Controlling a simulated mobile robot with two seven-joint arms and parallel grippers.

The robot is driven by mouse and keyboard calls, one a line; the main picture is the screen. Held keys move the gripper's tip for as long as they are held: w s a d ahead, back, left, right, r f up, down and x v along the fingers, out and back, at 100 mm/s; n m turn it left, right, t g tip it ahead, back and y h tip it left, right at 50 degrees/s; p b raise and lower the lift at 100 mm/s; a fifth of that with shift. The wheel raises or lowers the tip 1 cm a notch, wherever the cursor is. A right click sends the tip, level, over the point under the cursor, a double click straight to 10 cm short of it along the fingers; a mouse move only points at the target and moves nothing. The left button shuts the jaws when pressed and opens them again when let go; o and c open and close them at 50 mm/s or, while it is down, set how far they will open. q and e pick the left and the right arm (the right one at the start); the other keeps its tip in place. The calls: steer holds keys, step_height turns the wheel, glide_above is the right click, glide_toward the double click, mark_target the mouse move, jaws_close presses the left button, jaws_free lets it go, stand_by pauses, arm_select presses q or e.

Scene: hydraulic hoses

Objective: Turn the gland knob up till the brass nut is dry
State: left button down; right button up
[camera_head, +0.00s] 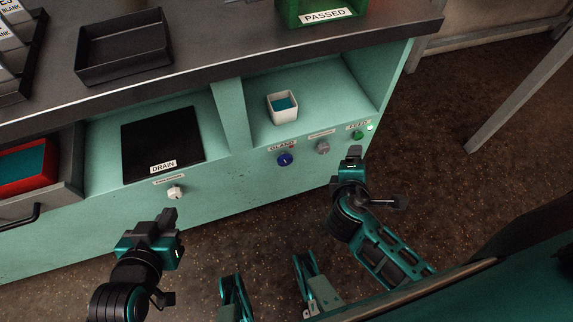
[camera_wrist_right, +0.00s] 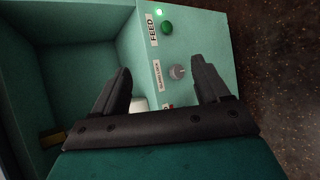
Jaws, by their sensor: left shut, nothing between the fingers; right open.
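The blue gland knob (camera_head: 285,159) is on the teal cabinet front, under its GLAND label (camera_head: 284,146). A small brass-coloured piece (camera_wrist_right: 53,137) shows inside the cabinet in the right wrist view; I cannot tell if it is the brass nut or whether it is wet. My right gripper (camera_head: 352,155) is open and empty, out in front of the panel below the green knob. In its wrist view the right gripper's fingers (camera_wrist_right: 160,76) frame a grey knob (camera_wrist_right: 177,71) without visible contact. My left gripper (camera_head: 169,216) is shut and empty, below the drain knob.
The green feed knob (camera_head: 357,136) has a lit lamp (camera_head: 370,127) beside it. A white knob (camera_head: 175,192) sits below the black DRAIN plate (camera_head: 160,140). A white cup (camera_head: 283,108) stands in the open bay. The counter above holds a black tray (camera_head: 125,55) and a green PASSED bin (camera_head: 318,8).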

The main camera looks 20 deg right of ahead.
steer(key=w+a+f+n+t+y, duration=0.4)
steer(key=a+n, duration=0.3)
steer(key=n, duration=0.6)
steer(key=n+y, duration=0.3)
steer(key=n, duration=0.6)
glide_toward(286, 163)
steer(key=b+x, duration=0.4)
steer(key=x, duration=0.4)
steer(key=shift+w+b, duration=0.1)
steer(key=shift+b, duration=0.25)
steer(key=shift+w+f, duration=0.1)
steer(key=shift+w, duration=0.3)
arm_select(q)
step_height(286, 163, down, 5)
steer(key=shift+w+r, duration=0.1)
arm_select(e)
steer(key=c, duration=0.4)
arm_select(q)
steer(key=shift+w+d+r, duration=0.1)
steer(key=shift+w, duration=0.05)
arm_select(e)
steer(key=c, duration=0.6)
